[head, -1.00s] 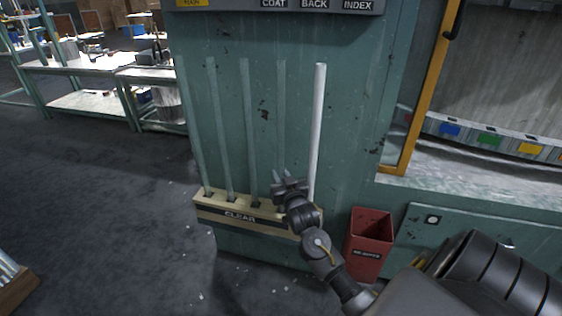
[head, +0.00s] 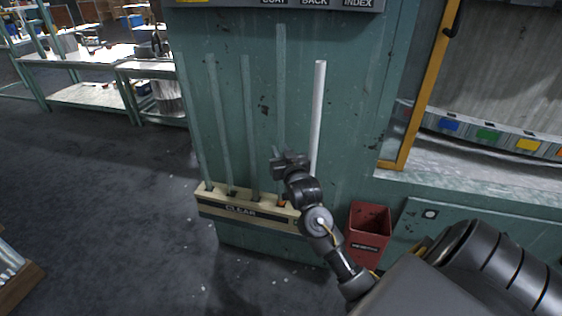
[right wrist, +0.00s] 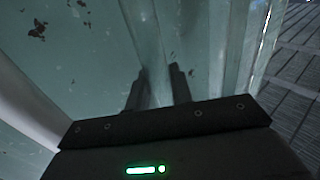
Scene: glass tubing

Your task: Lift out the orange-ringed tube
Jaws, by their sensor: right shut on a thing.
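My right gripper (head: 282,160) is shut on a clear glass tube (head: 281,90) in front of the green panel. The tube is upright, and its top stands higher than the other clear tubes. A small orange patch (head: 282,201) shows low on its line, at the rack; whether the lower end is clear of the slot I cannot tell. In the right wrist view the fingers (right wrist: 157,85) close around the tube (right wrist: 146,40). The pale wooden rack (head: 212,200) is labelled CLEAR. My left gripper is out of view.
Other clear tubes (head: 219,110) stand in the rack to the left. A white rod (head: 317,115) stands close on the right of my gripper. A red bin (head: 368,222) is right of the rack, partly behind my arm. Open floor (head: 110,210) lies left.

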